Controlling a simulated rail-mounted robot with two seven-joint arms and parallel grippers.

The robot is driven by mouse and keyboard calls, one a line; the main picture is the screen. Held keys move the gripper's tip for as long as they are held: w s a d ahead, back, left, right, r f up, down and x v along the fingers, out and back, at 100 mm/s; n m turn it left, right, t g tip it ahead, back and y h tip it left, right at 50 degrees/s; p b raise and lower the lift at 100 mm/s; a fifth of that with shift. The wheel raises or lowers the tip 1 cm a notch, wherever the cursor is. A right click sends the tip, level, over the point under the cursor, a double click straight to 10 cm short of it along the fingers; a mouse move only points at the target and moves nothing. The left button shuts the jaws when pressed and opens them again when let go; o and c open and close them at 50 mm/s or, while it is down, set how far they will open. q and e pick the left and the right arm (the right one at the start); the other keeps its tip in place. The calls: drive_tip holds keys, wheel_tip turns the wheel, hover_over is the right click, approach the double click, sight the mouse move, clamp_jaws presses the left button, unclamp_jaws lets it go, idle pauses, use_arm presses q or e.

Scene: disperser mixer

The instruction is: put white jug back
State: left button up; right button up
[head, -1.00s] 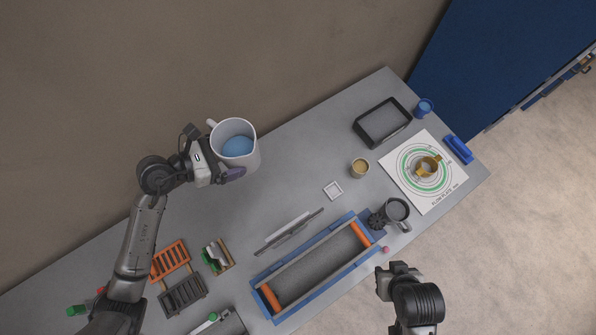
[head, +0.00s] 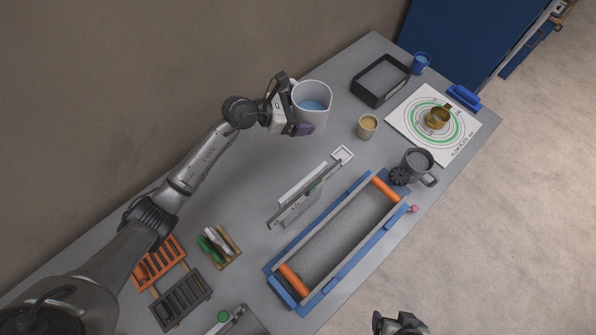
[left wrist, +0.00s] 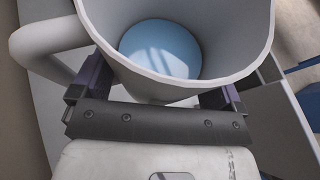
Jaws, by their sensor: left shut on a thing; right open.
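The white jug (head: 318,99) has blue liquid in it and is near the back edge of the table in the head view. My left gripper (head: 302,112) is shut on the jug's body. In the left wrist view the jug (left wrist: 245,40) stands between the two fingers of the left gripper (left wrist: 160,95), with its handle at the left. Whether the jug's base touches the table is hidden. My right gripper (head: 376,322) is at the bottom edge of the head view, partly cut off, open and off the table's front side.
Right of the jug are a small tan cup (head: 367,126), a black tray (head: 358,92) and a flow plate (head: 468,138) with a brass ring. A blue trough (head: 268,272) with orange rollers, a grey mug (head: 418,160) and metal bars (head: 300,200) lie in front.

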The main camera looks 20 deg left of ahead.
use_arm(q)
drive_tip(key=w+a+f+n+t+b, duration=0.1)
drive_tip(key=w+f+b, duration=0.7)
drive_tip(key=f+b, duration=0.1)
drive_tip(key=shift+y, duration=0.4)
drive_tip(key=shift+s+a+f+p, duration=0.15)
drive_tip(key=shift+s+a+f, duration=0.05)
drive_tip(key=shift+s+f, duration=1.6)
drive_tip(key=shift+s+a+f+p, duration=0.1)
drive_tip(key=shift+s+a+f, duration=0.15)
drive_tip(key=shift+s+f, duration=1.5)
drive_tip(key=shift+s+a+f+p, duration=0.2)
drive_tip(key=shift+s+f, duration=1.3)
drive_tip(key=shift+s, duration=0.5)
use_arm(e)
wheel_tip(320, 180, down, 10)
drive_tip(key=shift+s+f, duration=0.15)
drive_tip(key=shift+f, duration=0.1)
drive_tip(key=shift+a, duration=0.15)
